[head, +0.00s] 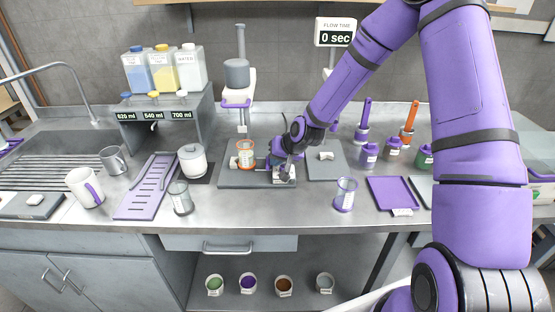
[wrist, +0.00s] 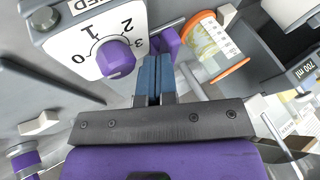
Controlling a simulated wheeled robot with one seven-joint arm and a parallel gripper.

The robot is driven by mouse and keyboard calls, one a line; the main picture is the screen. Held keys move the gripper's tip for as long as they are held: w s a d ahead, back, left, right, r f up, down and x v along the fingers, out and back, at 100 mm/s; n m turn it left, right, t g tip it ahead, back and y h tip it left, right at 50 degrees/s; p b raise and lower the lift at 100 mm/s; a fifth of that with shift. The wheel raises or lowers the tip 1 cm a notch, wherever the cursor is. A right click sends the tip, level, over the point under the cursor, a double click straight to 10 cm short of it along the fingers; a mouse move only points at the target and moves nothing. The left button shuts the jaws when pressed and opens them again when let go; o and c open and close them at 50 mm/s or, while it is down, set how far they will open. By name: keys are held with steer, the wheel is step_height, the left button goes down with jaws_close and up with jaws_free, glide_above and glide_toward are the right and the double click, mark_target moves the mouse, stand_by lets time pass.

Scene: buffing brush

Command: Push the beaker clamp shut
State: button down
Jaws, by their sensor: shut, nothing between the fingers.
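The beaker (head: 246,153), with orange bands, stands on a dark grey base plate (head: 229,181) in the head view. It also shows in the wrist view, with its orange rim (wrist: 230,71) and a printed label. A pale block (head: 234,162) sits at the beaker's left, perhaps part of the clamp. My gripper (head: 271,161) is just right of the beaker. In the wrist view its blue fingers (wrist: 158,72) are shut and empty. A purple bar (wrist: 168,38) lies just beyond the fingertips; I cannot tell whether they touch. My gripper and arm partly hide the clamp area.
A white dial panel with a purple knob (wrist: 116,57) is close left of my fingers. A stand with a grey cylinder (head: 237,73) rises behind the beaker. A white pot (head: 193,162) and a glass (head: 181,197) stand left; a purple-based glass (head: 345,194) stands right.

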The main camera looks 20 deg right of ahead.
mark_target(263, 175)
steer(key=shift+w+a, duration=0.2)
steer(key=shift+a, duration=0.45)
steer(key=shift+w+a, duration=0.25)
steer(key=shift+a, duration=0.45)
steer(key=shift+w+a, duration=0.2)
steer(key=shift+a, duration=0.45)
steer(key=shift+r, duration=0.1)
